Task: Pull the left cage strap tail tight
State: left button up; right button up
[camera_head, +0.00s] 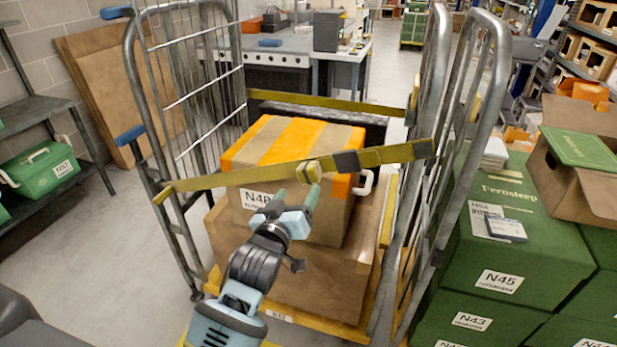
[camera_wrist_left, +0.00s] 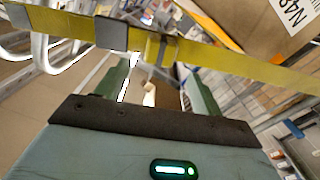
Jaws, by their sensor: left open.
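A yellow strap (camera_head: 230,178) runs across the front of the roll cage (camera_head: 137,75), in front of a box with orange tape (camera_head: 290,140). It carries a pale buckle (camera_head: 309,172) and a dark grey block (camera_head: 347,161). I cannot clearly tell which part is the loose tail. My left gripper (camera_head: 296,199) is open just below the buckle, with nothing seen between its fingers. In the left wrist view, the strap (camera_wrist_left: 225,65) crosses just beyond the open fingers (camera_wrist_left: 160,88), with the buckle (camera_wrist_left: 157,48) near their middle. My right gripper is not in view.
A second yellow strap (camera_head: 330,104) spans the back of the cage. A larger cardboard box (camera_head: 300,275) lies under the taped one. Green boxes (camera_head: 505,255) stand close on the right. A shelf with a green case (camera_head: 42,170) is at left. Floor shows left of the cage.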

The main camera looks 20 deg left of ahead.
aim_at(307, 178)
pick_arm(q)
jog(key=shift+w+d+f, duration=0.1)
jog(key=shift+w+d, duration=0.05)
jog(key=shift+w, duration=3.75)
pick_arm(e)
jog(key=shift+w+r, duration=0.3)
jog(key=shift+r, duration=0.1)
pick_arm(q)
jog(key=shift+c, duration=0.2)
